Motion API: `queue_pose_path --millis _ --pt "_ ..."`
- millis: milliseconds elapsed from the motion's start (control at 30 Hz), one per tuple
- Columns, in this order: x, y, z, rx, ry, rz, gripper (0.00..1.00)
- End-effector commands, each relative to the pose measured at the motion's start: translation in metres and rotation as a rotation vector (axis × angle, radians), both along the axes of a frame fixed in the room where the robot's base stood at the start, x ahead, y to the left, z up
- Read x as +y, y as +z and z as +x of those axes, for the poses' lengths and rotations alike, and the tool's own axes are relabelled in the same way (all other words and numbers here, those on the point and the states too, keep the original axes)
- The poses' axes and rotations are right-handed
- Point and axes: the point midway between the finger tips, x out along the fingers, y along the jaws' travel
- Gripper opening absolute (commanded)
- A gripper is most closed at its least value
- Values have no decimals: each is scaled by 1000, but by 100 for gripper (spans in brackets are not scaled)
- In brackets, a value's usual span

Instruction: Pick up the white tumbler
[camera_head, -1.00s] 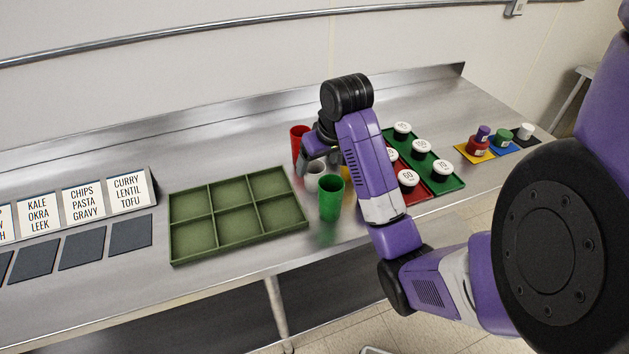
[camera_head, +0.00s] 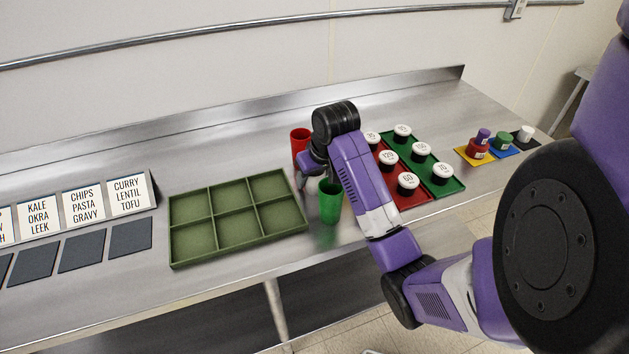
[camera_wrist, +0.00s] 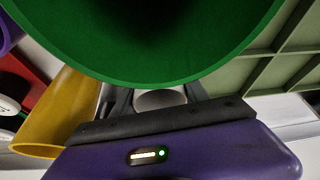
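The white tumbler (camera_wrist: 160,99) shows in the wrist view as a pale round shape between the two fingers of my gripper (camera_wrist: 158,97). The fingers are spread, one on each side of it; whether they touch it is not clear. In the head view my gripper (camera_head: 308,178) is low among the tumblers, and the white tumbler is hidden behind it and the green tumbler (camera_head: 329,203). The green tumbler also fills the top of the wrist view (camera_wrist: 150,62), close to the camera.
A red tumbler (camera_head: 299,139) stands behind my gripper. A yellow tumbler (camera_wrist: 58,113) is close by in the wrist view. An empty green divided tray (camera_head: 172,239) lies to the left. Red (camera_head: 414,199) and green (camera_head: 455,184) mats with lidded pots lie to the right.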

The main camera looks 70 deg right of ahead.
Motion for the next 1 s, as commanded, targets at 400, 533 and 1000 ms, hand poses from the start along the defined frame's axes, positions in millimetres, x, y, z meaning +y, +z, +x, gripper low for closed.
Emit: queue_pose_path --millis 400,533,1000 --pt "0 2 0 -1 1 -1 12" --pt "0 9 1 0 1 -3 12" --pt "0 104 0 1 0 -1 12"
